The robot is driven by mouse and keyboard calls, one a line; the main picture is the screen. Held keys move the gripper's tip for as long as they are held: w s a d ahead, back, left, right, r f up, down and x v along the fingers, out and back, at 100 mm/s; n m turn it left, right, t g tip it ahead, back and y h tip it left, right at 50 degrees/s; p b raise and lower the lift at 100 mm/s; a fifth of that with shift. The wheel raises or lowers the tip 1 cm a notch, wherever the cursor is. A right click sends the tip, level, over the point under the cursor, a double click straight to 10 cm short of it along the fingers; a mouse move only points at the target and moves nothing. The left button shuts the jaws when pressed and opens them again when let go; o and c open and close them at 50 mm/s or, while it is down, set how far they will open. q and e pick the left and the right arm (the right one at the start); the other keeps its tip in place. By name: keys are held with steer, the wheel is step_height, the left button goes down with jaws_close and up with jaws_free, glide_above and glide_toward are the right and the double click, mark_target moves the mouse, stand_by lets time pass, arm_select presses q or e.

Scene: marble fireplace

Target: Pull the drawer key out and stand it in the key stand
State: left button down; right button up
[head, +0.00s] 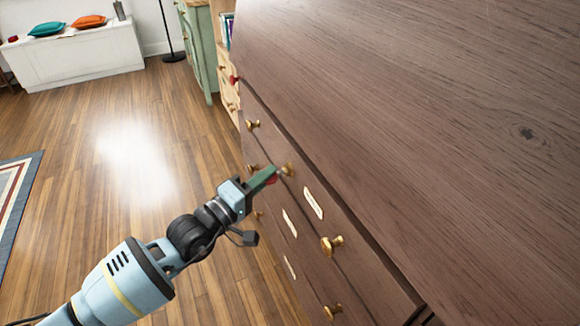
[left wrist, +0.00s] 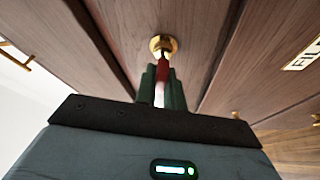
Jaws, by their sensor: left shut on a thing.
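The drawer key has a red grip (left wrist: 162,72) and sits between my left fingers in the left wrist view. Its front end meets a round brass lock fitting (left wrist: 163,44) on a dark wooden drawer front. In the head view my left gripper (head: 273,174) reaches the top drawer of the dresser (head: 420,130), with its green fingers shut on the key beside the brass fitting (head: 288,170). A bit of red shows under the fingers. I cannot clearly make out a key stand. My right gripper is not in view.
Brass knobs (head: 332,243) and pale label plates (head: 313,203) stand on the drawer fronts. The visible dresser top is bare. A green cabinet (head: 200,50) stands beyond; the floor at left is open.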

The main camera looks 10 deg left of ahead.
arm_select(q)
steer(key=shift+d+r+n, duration=0.2)
steer(key=shift+r+n, duration=0.1)
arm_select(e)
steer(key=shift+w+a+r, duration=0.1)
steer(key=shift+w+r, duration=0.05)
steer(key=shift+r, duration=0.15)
arm_select(q)
steer(key=shift+n+p, duration=0.3)
steer(key=shift+p, duration=0.15)
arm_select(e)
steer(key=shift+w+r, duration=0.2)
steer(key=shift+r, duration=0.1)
arm_select(q)
steer(key=shift+s+a+f, duration=0.15)
steer(key=shift+s+a, duration=0.15)
steer(key=shift+a, duration=0.2)
steer(key=shift+s+a+f, duration=0.15)
steer(key=shift+s+a, duration=0.1)
steer(key=shift+a, duration=0.2)
steer(key=shift+s+a, duration=0.4)
steer(key=shift+a, duration=0.15)
stand_by(0.8)
steer(key=s+a, duration=0.3)
steer(key=a, duration=0.2)
steer(key=shift+s+a+b, duration=0.3)
steer(key=shift+s+b, duration=0.05)
steer(key=shift+s, duration=0.05)
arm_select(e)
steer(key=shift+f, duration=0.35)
